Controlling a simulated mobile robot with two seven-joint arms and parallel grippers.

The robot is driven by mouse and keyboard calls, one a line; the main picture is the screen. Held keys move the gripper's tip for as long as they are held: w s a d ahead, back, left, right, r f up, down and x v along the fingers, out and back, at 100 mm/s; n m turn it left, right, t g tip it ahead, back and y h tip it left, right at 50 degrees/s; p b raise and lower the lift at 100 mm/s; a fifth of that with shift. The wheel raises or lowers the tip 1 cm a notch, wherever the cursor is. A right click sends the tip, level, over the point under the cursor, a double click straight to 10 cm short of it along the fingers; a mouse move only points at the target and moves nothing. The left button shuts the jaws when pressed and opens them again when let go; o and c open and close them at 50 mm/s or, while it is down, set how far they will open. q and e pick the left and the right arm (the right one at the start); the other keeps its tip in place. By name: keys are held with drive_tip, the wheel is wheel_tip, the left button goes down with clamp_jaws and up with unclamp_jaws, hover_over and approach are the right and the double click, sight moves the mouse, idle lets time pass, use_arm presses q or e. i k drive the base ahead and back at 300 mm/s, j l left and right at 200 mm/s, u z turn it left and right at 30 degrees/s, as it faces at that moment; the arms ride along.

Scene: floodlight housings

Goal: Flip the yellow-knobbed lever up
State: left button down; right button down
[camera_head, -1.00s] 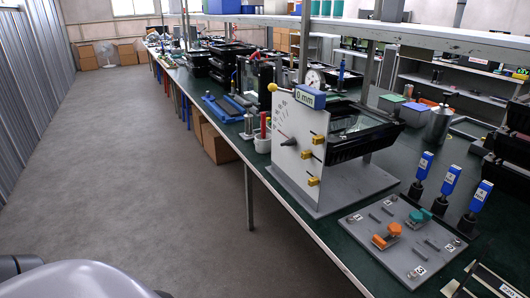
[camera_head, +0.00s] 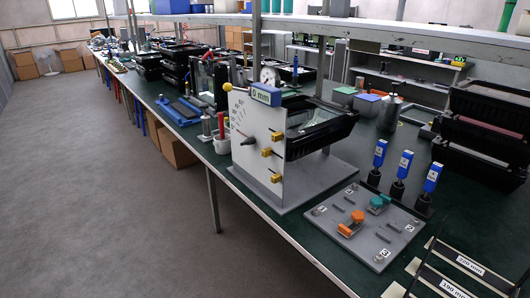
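A yellow ball knob (camera_head: 227,87) sticks out at the upper left edge of an upright white panel (camera_head: 243,118) on the bench. Its lever arm is short and mostly hidden, so I cannot tell its exact tilt. The panel carries a printed scale and a dark pointer with a red end. A blue block marked "0 mm" (camera_head: 264,95) sits on the panel's top. Several yellow blocks, one of them here (camera_head: 276,177), are on the panel's right part. Neither of my grippers is in view.
A grey plate (camera_head: 365,230) with orange and teal clamps lies right of the panel. Blue-handled tools (camera_head: 403,165) stand behind it. The floor (camera_head: 100,200) left of the bench (camera_head: 300,238) is clear.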

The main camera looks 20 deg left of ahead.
sight(227, 87)
drive_tip(key=u, duration=1.65)
drive_tip(key=i+j, duration=0.2)
drive_tip(key=i, duration=0.2)
